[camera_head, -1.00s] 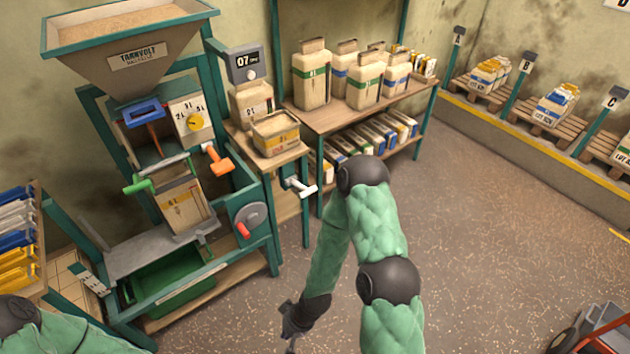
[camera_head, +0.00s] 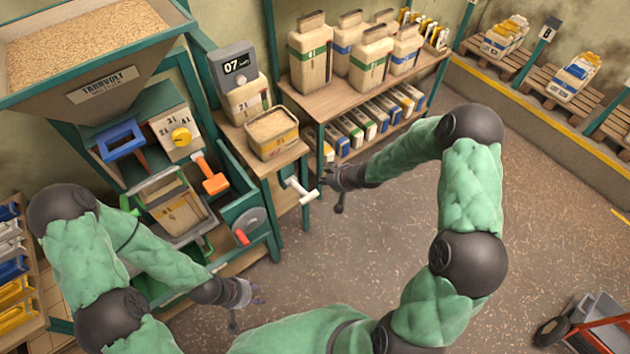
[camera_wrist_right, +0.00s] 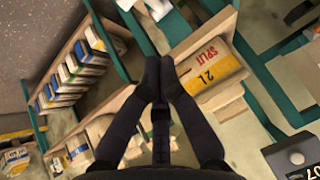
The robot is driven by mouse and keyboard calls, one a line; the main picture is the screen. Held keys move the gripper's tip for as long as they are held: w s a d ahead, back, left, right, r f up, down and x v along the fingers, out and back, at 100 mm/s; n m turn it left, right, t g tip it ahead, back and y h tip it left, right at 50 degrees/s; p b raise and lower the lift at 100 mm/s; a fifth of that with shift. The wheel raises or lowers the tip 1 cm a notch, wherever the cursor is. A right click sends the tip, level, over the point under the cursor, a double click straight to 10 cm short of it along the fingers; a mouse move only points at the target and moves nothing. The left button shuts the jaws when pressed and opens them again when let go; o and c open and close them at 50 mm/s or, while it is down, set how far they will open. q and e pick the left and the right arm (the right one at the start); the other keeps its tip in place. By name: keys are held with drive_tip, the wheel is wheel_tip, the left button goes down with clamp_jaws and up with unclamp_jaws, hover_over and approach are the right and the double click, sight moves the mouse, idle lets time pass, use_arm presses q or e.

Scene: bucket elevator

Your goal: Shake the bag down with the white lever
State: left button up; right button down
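The white lever (camera_head: 301,190) sticks out from the teal stand, below the small weighing table, in the head view. My right gripper (camera_head: 336,192) is just to the right of its handle, with a small gap that is hard to judge. In the right wrist view its fingertips (camera_wrist_right: 160,65) lie close together with nothing between them. The paper bag (camera_head: 180,214) sits under the hopper in the filling frame, partly behind the green clamp bar and my left arm. My left gripper (camera_head: 247,313) is in front of the machine, empty with its fingers spread.
The hopper (camera_head: 85,50) holds grain. An orange lever (camera_head: 212,180) and a red-handled wheel (camera_head: 245,224) are on the machine's right side. Shelves of bags (camera_head: 365,85) are behind. The floor (camera_head: 385,260) is clear.

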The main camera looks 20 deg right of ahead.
drive_tip(key=shift+s, duration=0.1)
drive_tip(key=b, duration=0.4)
hover_over(310, 194)
drive_tip(key=f, duration=0.7)
drive_tip(key=shift+s+d+f, duration=0.2)
drive_tip(key=shift+d, duration=0.05)
drive_tip(key=shift+w+a+f+b, duration=0.1)
drive_tip(key=shift+a+f+b, duration=0.1)
drive_tip(key=shift+f, duration=0.4)
drive_tip(key=shift+a+f+b, duration=0.1)
drive_tip(key=shift+f+b, duration=0.05)
drive_tip(key=shift+f, duration=0.45)
drive_tip(key=shift+s+f+b, duration=0.2)
drive_tip(key=shift+f+b, duration=0.15)
drive_tip(key=shift+f, duration=0.5)
drive_tip(key=shift+f, duration=0.1)
